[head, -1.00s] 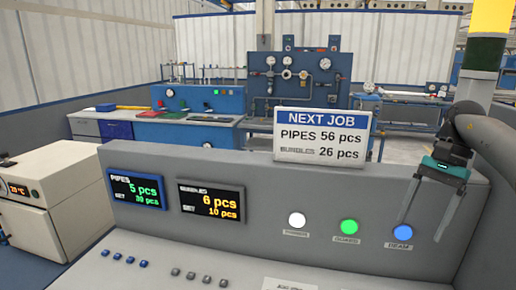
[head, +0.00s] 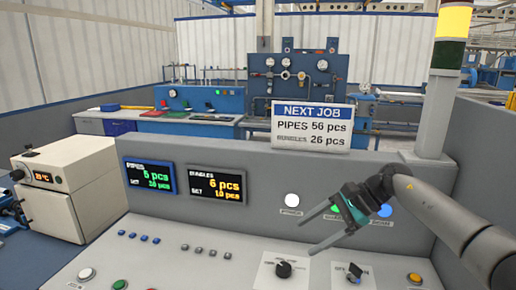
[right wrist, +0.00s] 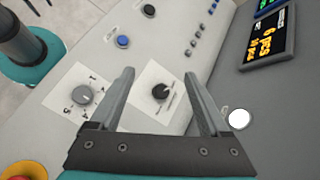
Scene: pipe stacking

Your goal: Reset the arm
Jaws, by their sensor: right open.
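My right gripper (head: 308,235) reaches in from the right in the head view, in front of the console's upright panel. Its two fingers are apart, point left and hold nothing. In the right wrist view the open fingers (right wrist: 158,73) show over the sloped console top, with a black knob (right wrist: 161,91) on a white plate seen between them. My left gripper is not in the head view.
The grey console carries a pipes display (head: 147,178), a bundles display (head: 216,186), a white lamp (head: 292,200), buttons and knobs. A NEXT JOB sign (head: 312,125) stands on its top edge. A signal column (head: 441,90) rises at the right.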

